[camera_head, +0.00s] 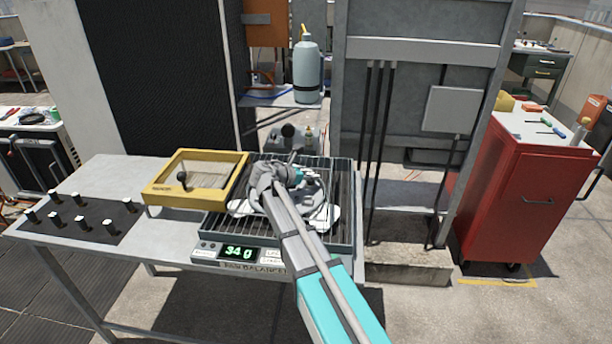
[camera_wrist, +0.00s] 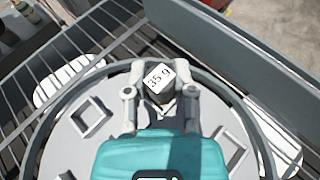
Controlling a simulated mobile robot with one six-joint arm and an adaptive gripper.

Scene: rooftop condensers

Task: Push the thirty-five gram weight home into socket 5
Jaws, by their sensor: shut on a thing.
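My gripper (camera_wrist: 160,97) is shut on the thirty-five gram weight (camera_wrist: 160,78), a dark block whose white top label reads "35 g". It holds the weight over the far part of a round grey disc (camera_wrist: 68,150). Square sockets (camera_wrist: 92,117) show on the disc, one left of the gripper and one to its right (camera_wrist: 230,150). The gripper hides the spot under the weight, so I cannot tell how deep it sits. No socket number is readable. In the head view my gripper (camera_head: 268,180) covers the weight. The balance display (camera_head: 239,253) reads "34 g".
A slatted grey tray (camera_head: 345,180) with raised walls surrounds the disc. A yellow-framed box (camera_head: 195,178) stands to its left. A black mat (camera_head: 90,222) with several dark weights lies at the bench's left. A red cabinet (camera_head: 520,195) stands far right.

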